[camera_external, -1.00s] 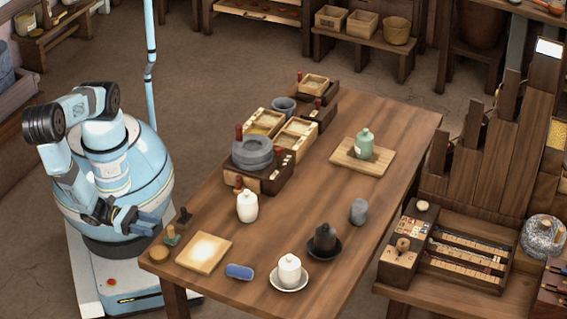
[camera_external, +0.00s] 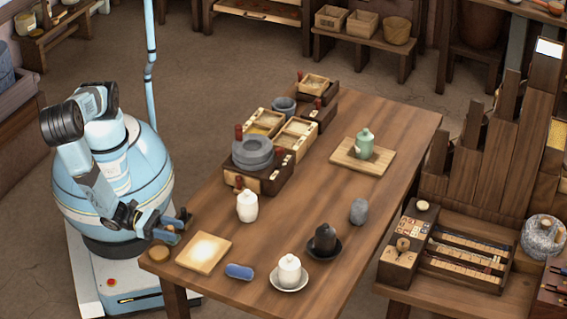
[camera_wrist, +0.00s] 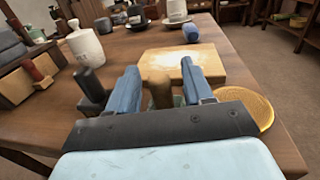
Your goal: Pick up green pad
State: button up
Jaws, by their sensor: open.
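A small stamp-like piece with a brown wooden handle (camera_wrist: 159,88) and a greenish base stands at the near corner of the table. It looks like the green pad. In the wrist view the handle stands between my gripper's blue fingers (camera_wrist: 158,70), which are apart and seem not to press on it. The base is mostly hidden by the fingers and palm. In the external view my gripper (camera_external: 179,226) is low over the table's left corner and largely covers the pad.
A dark stamp (camera_wrist: 91,86) stands close by the left finger.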

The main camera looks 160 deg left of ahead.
aim_at(170, 227)
jog(key=shift+c, duration=0.5)
grip_shut()
jog(key=shift+r, duration=4.95)
